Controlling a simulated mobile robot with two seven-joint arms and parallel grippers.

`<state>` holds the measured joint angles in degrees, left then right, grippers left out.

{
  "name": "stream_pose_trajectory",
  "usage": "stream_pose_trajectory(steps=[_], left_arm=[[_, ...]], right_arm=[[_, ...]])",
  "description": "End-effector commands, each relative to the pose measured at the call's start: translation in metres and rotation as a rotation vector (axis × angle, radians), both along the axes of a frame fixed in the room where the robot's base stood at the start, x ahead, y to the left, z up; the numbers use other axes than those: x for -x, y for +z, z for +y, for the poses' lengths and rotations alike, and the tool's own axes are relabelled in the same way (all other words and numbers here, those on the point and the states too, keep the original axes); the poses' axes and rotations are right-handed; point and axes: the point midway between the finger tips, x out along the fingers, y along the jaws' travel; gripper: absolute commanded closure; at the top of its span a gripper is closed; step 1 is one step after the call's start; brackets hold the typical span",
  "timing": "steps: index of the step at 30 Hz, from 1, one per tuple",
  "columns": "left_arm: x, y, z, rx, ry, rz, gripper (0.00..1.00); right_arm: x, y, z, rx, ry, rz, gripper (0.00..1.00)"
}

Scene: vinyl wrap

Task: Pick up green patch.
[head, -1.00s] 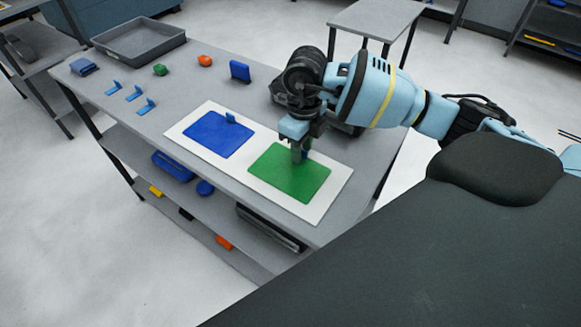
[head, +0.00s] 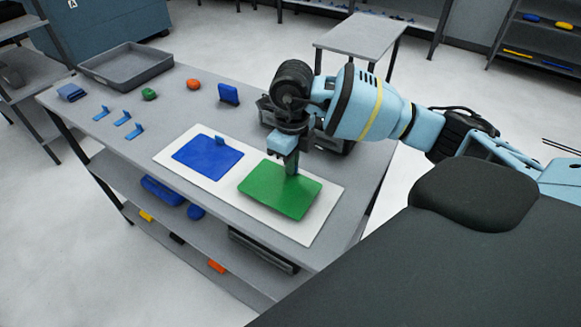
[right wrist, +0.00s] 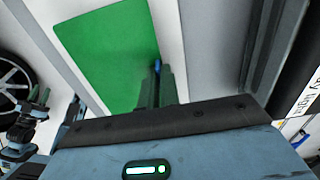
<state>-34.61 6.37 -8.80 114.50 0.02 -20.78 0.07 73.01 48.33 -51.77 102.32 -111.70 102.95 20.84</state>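The green patch (head: 280,190) is a flat rectangle over the right half of a white board (head: 324,215). It appears lifted slightly above the board. My right gripper (head: 291,170) points down at the patch's far edge, its fingers close together on what seems to be a small blue tab there. In the right wrist view the green patch (right wrist: 105,55) reaches out from the fingers (right wrist: 156,85), and a bit of blue tab (right wrist: 157,66) shows between them. The fingers hide most of the tab. My left gripper is not in view.
A blue patch (head: 206,158) with a blue tab lies on the board's left half. Behind are a blue upright piece (head: 228,94), an orange object (head: 194,84), a green object (head: 149,95), several small blue brackets (head: 122,118) and a grey tray (head: 126,66). A dark device stands behind my right gripper.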

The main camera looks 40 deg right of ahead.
Motion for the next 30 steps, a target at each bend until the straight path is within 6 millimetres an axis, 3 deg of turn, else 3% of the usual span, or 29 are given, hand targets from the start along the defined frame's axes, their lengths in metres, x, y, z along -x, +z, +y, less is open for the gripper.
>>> stream_pose_trajectory(steps=[4,15,21,30], left_arm=[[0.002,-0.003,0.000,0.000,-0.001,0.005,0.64],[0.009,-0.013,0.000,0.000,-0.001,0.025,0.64],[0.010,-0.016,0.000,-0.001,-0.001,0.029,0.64],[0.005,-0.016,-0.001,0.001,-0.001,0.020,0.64]], right_arm=[[-0.001,0.022,0.000,0.000,-0.001,-0.003,1.00],[0.015,0.026,0.094,-0.003,0.007,0.001,1.00],[0.021,0.031,0.133,-0.001,0.004,0.000,1.00],[0.025,0.034,0.157,-0.001,0.000,0.000,1.00]])
